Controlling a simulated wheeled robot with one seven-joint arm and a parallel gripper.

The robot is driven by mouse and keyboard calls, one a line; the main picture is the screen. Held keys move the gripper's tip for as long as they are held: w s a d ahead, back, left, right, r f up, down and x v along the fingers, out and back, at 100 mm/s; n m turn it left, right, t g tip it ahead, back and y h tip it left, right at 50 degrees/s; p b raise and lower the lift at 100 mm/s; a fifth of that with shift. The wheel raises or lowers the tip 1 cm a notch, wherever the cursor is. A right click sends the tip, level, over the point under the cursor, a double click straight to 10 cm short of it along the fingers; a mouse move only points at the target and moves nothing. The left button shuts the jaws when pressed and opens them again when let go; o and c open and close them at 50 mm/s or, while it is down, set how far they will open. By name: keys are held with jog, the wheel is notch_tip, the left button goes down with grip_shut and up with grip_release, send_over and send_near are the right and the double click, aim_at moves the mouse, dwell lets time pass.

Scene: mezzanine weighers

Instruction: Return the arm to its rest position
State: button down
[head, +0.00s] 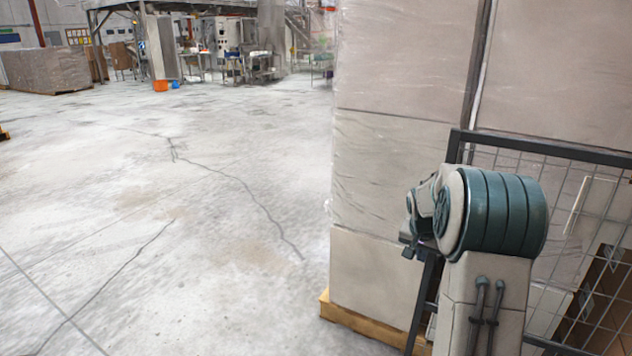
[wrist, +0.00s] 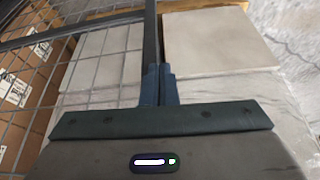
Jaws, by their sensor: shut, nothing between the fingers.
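My gripper (wrist: 160,84) shows in the wrist view with its two dark fingers together and nothing between them. The fingertips point toward a dark fence post (wrist: 151,38); I cannot tell how far apart they are. In the head view my arm is bent at the lower right, in front of a wire mesh fence (head: 552,150) and a tall wrapped stack of pale boxes (head: 400,165). The gripper's fingers are mostly hidden there behind the arm's large teal joint.
The wrapped stack stands on a wooden pallet (head: 350,327) close beside my arm. Brown cartons (wrist: 14,90) lie behind the mesh. The cracked concrete floor (head: 180,220) is open to the left. Another pallet load (head: 48,69) and machinery stand far back.

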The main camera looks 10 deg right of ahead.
jog(key=s+a+r+n+y+p, duration=0.1)
jog(key=s+a+r+n+p, duration=0.3)
jog(key=s+a+r, duration=0.95)
jog(key=s+a+r+n+y+p, duration=0.1)
jog(key=s+a+n+p, duration=0.1)
jog(key=s+a, duration=0.4)
jog(key=s+a+r+n+y+p, duration=0.1)
jog(key=s+a, duration=0.4)
jog(key=s, duration=0.5)
jog(key=shift+s+a+n+p, duration=0.4)
jog(key=shift+n+p, duration=0.2)
jog(key=shift+p, duration=0.1)
